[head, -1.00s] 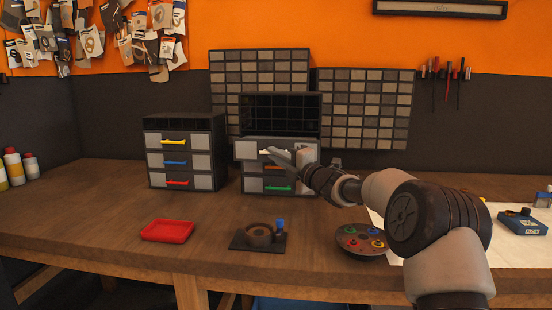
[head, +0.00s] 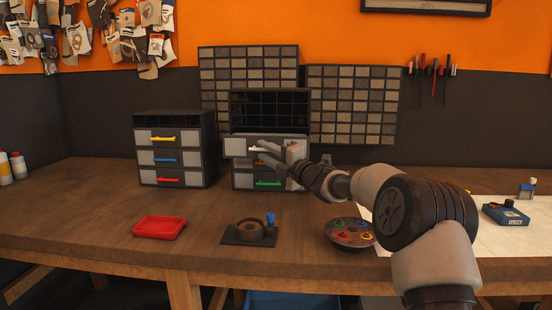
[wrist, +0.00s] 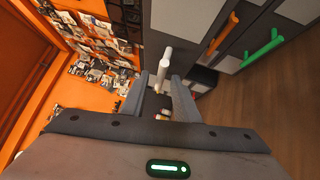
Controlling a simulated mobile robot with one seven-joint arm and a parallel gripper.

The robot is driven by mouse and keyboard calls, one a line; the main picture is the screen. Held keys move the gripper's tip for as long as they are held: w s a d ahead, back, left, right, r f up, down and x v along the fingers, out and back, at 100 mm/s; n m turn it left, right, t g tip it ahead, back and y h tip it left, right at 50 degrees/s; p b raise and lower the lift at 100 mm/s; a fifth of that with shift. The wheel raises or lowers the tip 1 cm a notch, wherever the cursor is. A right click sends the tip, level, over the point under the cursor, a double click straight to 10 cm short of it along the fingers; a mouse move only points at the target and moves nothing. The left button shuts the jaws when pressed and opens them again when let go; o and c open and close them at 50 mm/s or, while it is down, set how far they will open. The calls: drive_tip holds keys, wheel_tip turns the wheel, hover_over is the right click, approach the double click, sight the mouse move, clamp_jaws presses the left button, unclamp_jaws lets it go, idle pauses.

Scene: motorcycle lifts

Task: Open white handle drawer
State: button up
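The white handle (head: 256,149) is on the top drawer (head: 237,147) of the right-hand small cabinet. That drawer stands out a little from the cabinet front. My gripper (head: 259,153) is at the handle with its two fingers spread apart. In the wrist view the white handle (wrist: 164,66) lies between the fingertips, with gaps showing beside it, so the gripper looks open around it. My fingers hide part of the drawer front in the head view.
Below are drawers with an orange handle (wrist: 222,33) and a green handle (head: 268,183). Another cabinet (head: 172,155) stands to the left. A red tray (head: 159,228), a black fixture (head: 248,234) and a round holder (head: 350,233) lie on the workbench in front.

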drive_tip(key=v, duration=1.7)
drive_tip(key=shift+s+d, duration=0.1)
